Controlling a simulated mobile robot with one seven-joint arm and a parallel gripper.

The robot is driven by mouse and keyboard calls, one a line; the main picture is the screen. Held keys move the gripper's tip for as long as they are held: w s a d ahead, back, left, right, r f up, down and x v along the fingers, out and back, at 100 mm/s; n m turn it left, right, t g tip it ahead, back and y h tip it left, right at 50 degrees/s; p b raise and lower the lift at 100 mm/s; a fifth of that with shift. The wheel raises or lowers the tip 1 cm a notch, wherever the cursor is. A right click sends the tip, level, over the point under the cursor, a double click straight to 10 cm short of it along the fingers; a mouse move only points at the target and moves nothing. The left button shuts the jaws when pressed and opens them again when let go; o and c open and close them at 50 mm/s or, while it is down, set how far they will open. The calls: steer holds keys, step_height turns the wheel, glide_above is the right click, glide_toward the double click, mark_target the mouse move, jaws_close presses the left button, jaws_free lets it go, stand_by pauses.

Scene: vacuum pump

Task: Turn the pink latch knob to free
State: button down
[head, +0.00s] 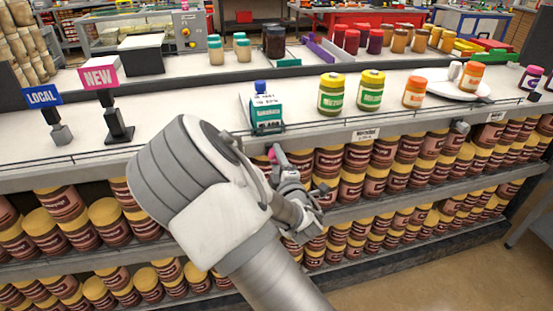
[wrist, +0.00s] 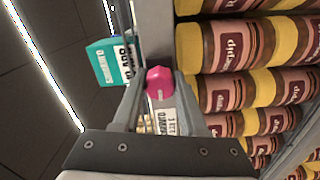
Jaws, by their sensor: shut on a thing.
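The pink latch knob (wrist: 160,83) sits on the grey front edge of the shelf. In the wrist view it lies between my two fingertips, and my gripper (wrist: 159,88) is shut on it. In the head view a small bit of the pink knob (head: 272,155) shows just below the shelf edge, under the teal box. My gripper (head: 279,160) reaches it there, partly hidden by my wrist and arm. The knob's mount and any mark of its turn are hidden.
A teal box (head: 266,112) stands on the counter (head: 200,100) just above the knob. It also shows in the wrist view (wrist: 108,62). Rows of brown jars (head: 350,186) fill the shelves below. Green-labelled jars (head: 331,95) stand to the right, and sign stands (head: 117,122) to the left.

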steer(key=shift+d, duration=0.1)
steer(key=shift+c, duration=2.2)
jaws_free()
steer(key=p+v, duration=1.3)
steer(key=v, duration=0.4)
steer(key=shift+s+p, duration=0.25)
steer(key=shift+p, duration=0.1)
steer(key=shift+r, duration=0.1)
